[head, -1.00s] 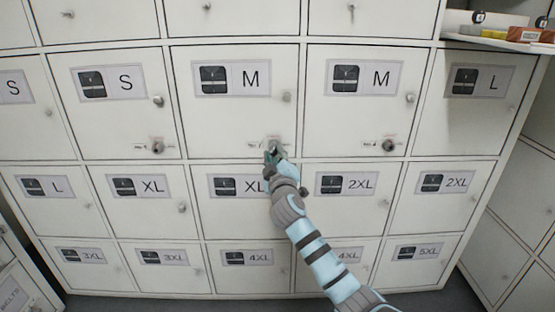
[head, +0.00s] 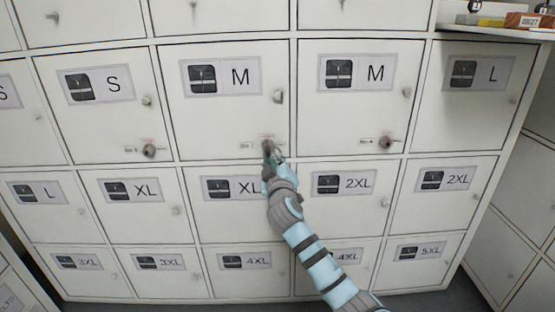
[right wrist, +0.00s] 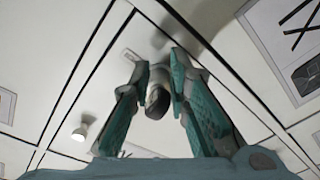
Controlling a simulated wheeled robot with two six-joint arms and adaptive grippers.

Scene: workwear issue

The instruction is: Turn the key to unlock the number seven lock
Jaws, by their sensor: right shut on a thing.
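The lock (head: 266,142) at the lower right of the middle M door (head: 222,120) has a small label beside it that seems to end in 7. My right gripper (head: 269,152) is at this lock and covers most of it. In the right wrist view my right gripper (right wrist: 157,75) has its teal fingers on either side of a grey rounded piece (right wrist: 158,98). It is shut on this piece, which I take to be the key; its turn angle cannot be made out. My left gripper is not in view.
Similar locks sit on the S door (head: 149,150) and the right M door (head: 385,141). Door knobs stick out nearby, such as the middle M door's knob (head: 278,97). A shelf (head: 490,34) with small items is at the upper right.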

